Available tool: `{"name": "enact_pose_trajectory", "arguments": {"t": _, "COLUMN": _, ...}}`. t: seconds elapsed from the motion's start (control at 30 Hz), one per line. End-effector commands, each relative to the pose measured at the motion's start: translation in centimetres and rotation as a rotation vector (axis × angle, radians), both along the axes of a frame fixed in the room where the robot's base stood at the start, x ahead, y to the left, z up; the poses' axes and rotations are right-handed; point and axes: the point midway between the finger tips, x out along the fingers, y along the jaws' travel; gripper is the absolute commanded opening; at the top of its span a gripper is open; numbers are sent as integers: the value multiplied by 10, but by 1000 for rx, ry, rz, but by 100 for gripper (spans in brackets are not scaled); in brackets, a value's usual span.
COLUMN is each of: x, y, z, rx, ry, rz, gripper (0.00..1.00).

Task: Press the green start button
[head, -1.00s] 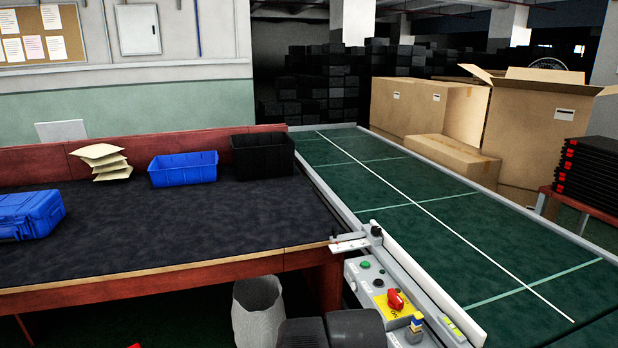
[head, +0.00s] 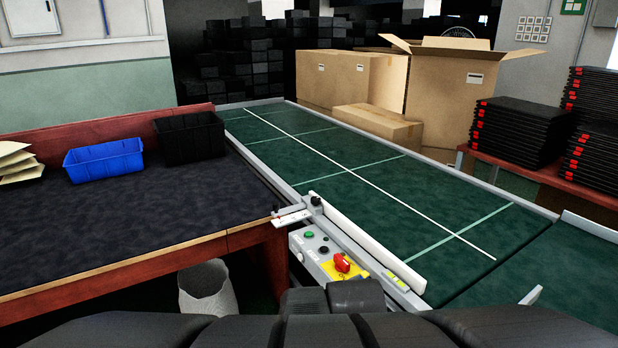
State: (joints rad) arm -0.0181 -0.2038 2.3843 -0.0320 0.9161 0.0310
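The green start button (head: 309,235) is a small round button on the upper left of a grey control box (head: 299,249). The box is fixed to the near left side of the conveyor. A dark button (head: 324,250) sits just below and right of the green one. A red knob (head: 342,262) on a yellow plate is nearer to me. My dark arm links cross the bottom of the head view, just in front of the box and covering its near end. My gripper's fingers do not show.
The green conveyor (head: 395,205) runs from back left to front right, with a white guide rail (head: 365,240) beside the box. A dark-topped table (head: 120,225) stands at left with blue (head: 105,160) and black (head: 190,137) bins. A whitish waste bin (head: 207,290) stands below its edge.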

Motion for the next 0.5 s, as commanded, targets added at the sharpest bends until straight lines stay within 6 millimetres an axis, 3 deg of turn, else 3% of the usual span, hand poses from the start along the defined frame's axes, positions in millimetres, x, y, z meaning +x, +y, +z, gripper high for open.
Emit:
{"name": "enact_pose_trajectory", "arguments": {"t": 0.07, "x": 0, "y": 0, "z": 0, "rx": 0, "ry": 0, "rz": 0, "gripper": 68}}
{"name": "enact_pose_trajectory", "arguments": {"t": 0.4, "x": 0, "y": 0, "z": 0, "rx": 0, "ry": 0, "rz": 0, "gripper": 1}}
{"name": "enact_pose_trajectory", "arguments": {"t": 0.5, "x": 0, "y": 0, "z": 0, "rx": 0, "ry": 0, "rz": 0, "gripper": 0}}
